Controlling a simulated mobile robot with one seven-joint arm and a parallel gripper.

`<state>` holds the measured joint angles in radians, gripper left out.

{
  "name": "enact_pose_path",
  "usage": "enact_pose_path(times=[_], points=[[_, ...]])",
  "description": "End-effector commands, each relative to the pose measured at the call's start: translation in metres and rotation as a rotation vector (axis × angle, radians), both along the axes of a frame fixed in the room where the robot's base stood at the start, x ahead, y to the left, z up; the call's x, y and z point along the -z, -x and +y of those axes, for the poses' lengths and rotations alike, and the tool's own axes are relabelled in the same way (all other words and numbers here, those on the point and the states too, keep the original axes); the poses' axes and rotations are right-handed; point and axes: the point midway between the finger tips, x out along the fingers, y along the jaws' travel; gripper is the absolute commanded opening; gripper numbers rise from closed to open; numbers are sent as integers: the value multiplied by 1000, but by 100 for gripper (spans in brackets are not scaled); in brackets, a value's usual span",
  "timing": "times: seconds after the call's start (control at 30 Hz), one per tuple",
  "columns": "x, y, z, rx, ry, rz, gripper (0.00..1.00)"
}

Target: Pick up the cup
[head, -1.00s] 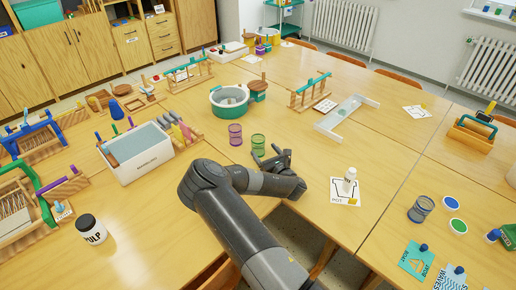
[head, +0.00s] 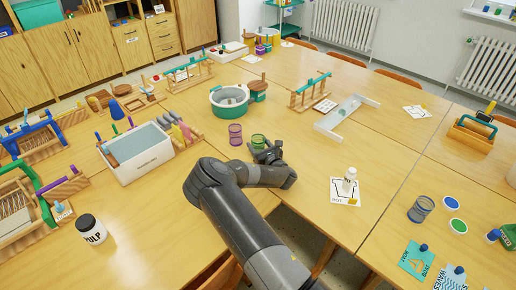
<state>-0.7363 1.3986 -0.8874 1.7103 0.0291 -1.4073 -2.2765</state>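Several small cup-like mesh cylinders stand on the table; the frames do not show which one is the cup. A green one (head: 258,139) stands near the table middle, its lower part hidden behind my gripper (head: 264,152). My gripper is right at the green cup, low over the table; I cannot tell whether its fingers touch the cup or how far apart they are. A purple cup (head: 235,134) stands upright just left of the green one, clear of the gripper. A blue cup (head: 421,208) stands farther right, tilted in appearance.
A white bin (head: 138,167) stands left of my arm and a teal-rimmed tub (head: 229,101) behind the cups. A pulp jar (head: 91,229) stands front left. Bare table lies right of the gripper.

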Motion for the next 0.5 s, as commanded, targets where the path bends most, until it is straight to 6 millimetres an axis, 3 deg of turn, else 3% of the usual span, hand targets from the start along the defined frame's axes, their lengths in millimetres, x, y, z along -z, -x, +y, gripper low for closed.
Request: enact_pose_path(times=[0.33,0.5], points=[[0,0,0,0,0,0,30],[0,0,0,0,0,0,29]])
